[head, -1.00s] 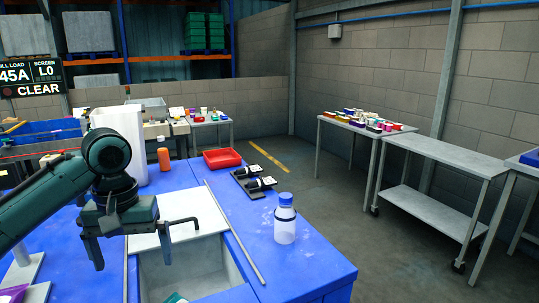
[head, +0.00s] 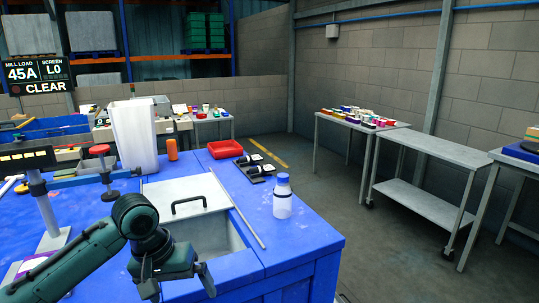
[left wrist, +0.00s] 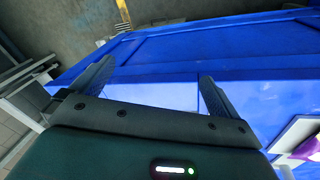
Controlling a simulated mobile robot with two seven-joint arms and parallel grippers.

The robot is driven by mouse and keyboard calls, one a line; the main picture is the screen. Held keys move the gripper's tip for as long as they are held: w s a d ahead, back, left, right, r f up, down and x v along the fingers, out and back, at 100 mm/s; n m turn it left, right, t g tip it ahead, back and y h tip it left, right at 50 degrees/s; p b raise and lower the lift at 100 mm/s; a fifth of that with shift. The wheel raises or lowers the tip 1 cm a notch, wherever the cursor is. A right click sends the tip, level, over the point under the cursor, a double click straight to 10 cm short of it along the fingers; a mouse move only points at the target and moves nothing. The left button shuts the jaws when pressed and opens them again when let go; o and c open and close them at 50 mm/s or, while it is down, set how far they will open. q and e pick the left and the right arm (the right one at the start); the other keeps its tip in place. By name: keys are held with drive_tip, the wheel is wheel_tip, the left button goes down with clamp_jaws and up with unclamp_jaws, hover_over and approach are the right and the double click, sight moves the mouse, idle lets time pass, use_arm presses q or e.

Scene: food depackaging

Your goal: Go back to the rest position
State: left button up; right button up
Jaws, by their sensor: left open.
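My left gripper (head: 180,286) is at the bottom of the head view, in front of the blue table's near edge. Its two fingers are spread apart with nothing between them. The left wrist view also shows its open fingers (left wrist: 150,82), with the blue table's side (left wrist: 230,50) and the floor beyond them. My right gripper is in neither view.
A grey cart (head: 425,205) stands right. Floor between is clear.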

use_arm(q)
drive_tip(key=s+d+f+m+t+h, duration=0.1)
drive_tip(key=s+d+f+t+h, duration=0.2)
drive_tip(key=f, duration=0.6)
drive_tip(key=s+d+f+m+t+h, duration=0.1)
drive_tip(key=s+d+f+t, duration=0.15)
drive_tip(key=d+f, duration=0.45)
drive_tip(key=s+a+f+t+y, duration=0.1)
drive_tip(key=s+a+f, duration=0.3)
drive_tip(key=s, duration=0.3)
drive_tip(key=s+a+f+m+t+y, duration=0.1)
drive_tip(key=s+a+f+t+y, duration=0.1)
drive_tip(key=s+a+f, duration=0.2)
drive_tip(key=s+f, duration=0.1)
drive_tip(key=s, duration=0.2)
drive_tip(key=shift+s+a+y, duration=0.15)
drive_tip(key=shift+s+y, duration=0.1)
drive_tip(key=shift+y, duration=0.05)
